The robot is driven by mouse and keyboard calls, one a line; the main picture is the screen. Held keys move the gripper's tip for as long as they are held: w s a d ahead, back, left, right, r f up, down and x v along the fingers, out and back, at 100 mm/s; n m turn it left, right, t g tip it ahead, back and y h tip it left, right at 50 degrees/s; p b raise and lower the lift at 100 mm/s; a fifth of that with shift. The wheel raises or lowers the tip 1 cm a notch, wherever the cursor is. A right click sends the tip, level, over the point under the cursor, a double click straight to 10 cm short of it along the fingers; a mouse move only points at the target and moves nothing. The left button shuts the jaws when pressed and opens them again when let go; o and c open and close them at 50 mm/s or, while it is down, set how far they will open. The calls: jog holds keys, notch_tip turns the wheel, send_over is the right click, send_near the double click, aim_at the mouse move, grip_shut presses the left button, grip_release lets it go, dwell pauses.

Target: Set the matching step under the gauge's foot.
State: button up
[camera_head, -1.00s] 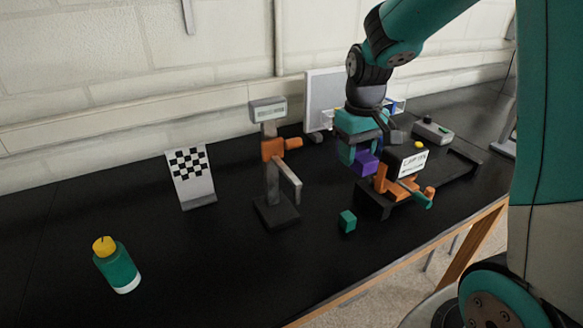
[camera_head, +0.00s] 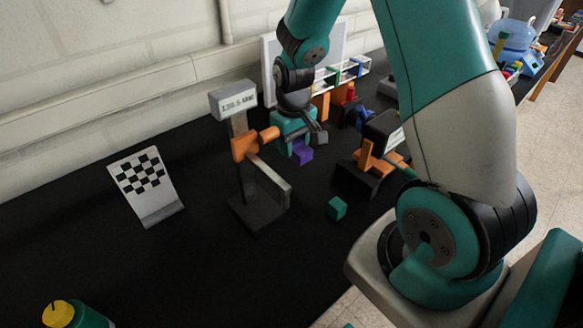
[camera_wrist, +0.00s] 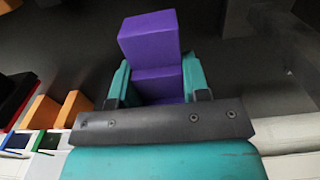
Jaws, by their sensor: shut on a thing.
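The gauge (camera_head: 241,150) stands on the black table with a grey post, an orange slider, a grey arm and a dark base. Its display reads about 120.5, and the rest of the text is too small to read surely. My gripper (camera_head: 299,149) is just right of and behind the gauge's post, shut on a purple step (camera_head: 302,154). In the wrist view the purple step (camera_wrist: 150,42) sits between the teal fingers and shows a stepped shape. A small green block (camera_head: 337,208) lies on the table to the right of the gauge's base.
A black stand with orange parts (camera_head: 367,158) is right of my gripper. Colored blocks and a rack (camera_head: 345,75) are behind it. A checkered board (camera_head: 146,183) stands left of the gauge. A green bottle with a yellow cap (camera_head: 62,313) is at front left.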

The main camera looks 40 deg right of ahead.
aim_at(294, 180)
notch_tip(294, 180, down, 9)
jog(key=shift+f+p, duration=0.2)
jog(key=shift+p, duration=0.5)
jog(key=shift+f, duration=0.2)
jog(key=o, duration=1)
jog(key=shift+c, duration=0.2)
jog(key=shift+r, duration=0.1)
